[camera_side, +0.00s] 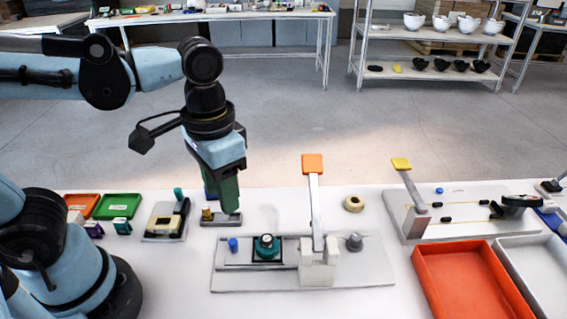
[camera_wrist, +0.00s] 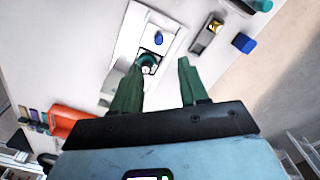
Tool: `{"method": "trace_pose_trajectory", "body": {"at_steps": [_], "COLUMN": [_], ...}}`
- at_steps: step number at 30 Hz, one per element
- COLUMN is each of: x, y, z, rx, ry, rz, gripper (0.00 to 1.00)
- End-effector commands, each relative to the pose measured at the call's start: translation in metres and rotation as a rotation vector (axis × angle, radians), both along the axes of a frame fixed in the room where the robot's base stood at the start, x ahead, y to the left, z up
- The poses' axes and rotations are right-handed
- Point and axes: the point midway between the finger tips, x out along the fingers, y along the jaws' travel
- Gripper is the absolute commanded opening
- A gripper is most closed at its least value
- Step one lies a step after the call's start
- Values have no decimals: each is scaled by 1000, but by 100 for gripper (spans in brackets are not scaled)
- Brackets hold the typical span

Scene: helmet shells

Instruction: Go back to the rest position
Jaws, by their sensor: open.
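My gripper (camera_side: 229,208) hangs fingers-down above the white table, near a small grey plate with a brass part (camera_side: 207,214). In the side view its green fingers overlap, and the gap to the plate is hard to judge. In the wrist view the two green fingers of my gripper (camera_wrist: 160,69) are spread apart with nothing between them. Beyond them lies a white fixture base (camera_wrist: 127,45) with a teal round part (camera_wrist: 147,62) and a blue cap (camera_wrist: 158,38). In the side view the teal part (camera_side: 266,246) sits in a black square seat.
A lever with an orange handle (camera_side: 313,164) stands upright right of my gripper. A second lever has a yellow handle (camera_side: 401,164). A beige ring (camera_side: 354,203) lies between them. An orange tray (camera_side: 462,287) and a grey tray (camera_side: 541,268) are front right. Air above the table is mostly clear.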

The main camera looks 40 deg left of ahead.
Motion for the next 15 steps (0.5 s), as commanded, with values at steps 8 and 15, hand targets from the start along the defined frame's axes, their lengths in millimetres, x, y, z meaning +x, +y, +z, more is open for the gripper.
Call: {"method": "trace_pose_trajectory", "body": {"at_steps": [8,15], "x": [0,5], "y": [0,8], "z": [3,0], "rx": [0,-17], "ry": [0,-52], "rz": [0,18], "gripper": [44,44]}}
